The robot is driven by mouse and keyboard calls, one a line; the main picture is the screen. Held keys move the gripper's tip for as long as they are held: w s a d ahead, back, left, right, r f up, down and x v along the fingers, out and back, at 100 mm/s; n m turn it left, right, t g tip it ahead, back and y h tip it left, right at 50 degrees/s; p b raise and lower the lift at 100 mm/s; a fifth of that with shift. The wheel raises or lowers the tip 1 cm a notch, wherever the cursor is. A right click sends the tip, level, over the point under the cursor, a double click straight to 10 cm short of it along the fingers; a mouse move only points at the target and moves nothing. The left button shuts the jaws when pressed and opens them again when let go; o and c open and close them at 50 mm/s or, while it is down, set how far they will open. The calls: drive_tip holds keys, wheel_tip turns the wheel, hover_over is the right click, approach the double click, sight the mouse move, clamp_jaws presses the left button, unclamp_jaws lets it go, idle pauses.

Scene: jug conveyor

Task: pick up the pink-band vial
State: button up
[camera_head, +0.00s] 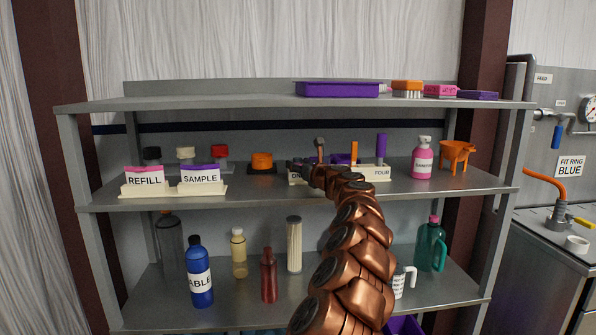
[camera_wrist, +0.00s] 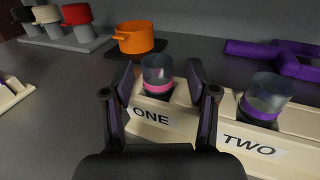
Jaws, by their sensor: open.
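The pink-band vial (camera_wrist: 157,76) is a clear cylinder with a pink band low down, standing upright at the ONE place of a cream rack (camera_wrist: 197,124). My gripper (camera_wrist: 159,84) is open in the wrist view, with one dark finger on each side of the vial. I cannot tell whether either finger touches it. A similar vial with a purple band (camera_wrist: 264,98) stands at the TWO place to the right. In the head view my gripper (camera_head: 304,171) is at the rack's left end on the middle shelf, and my arm hides the pink-band vial.
An orange pot (camera_wrist: 134,38) stands behind the rack to the left. A purple pipe-like piece (camera_wrist: 275,56) lies behind on the right. In the head view, REFILL (camera_head: 143,180) and SAMPLE (camera_head: 201,176) holders stand left, a pink bottle (camera_head: 422,160) right. The shelf above (camera_head: 240,101) overhangs.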

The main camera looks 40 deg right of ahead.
drive_tip(key=shift+x, duration=0.75)
drive_tip(key=shift+a, duration=0.1)
drive_tip(key=shift+c, duration=0.4)
drive_tip(key=c, duration=1)
drive_tip(key=shift+r, duration=0.1)
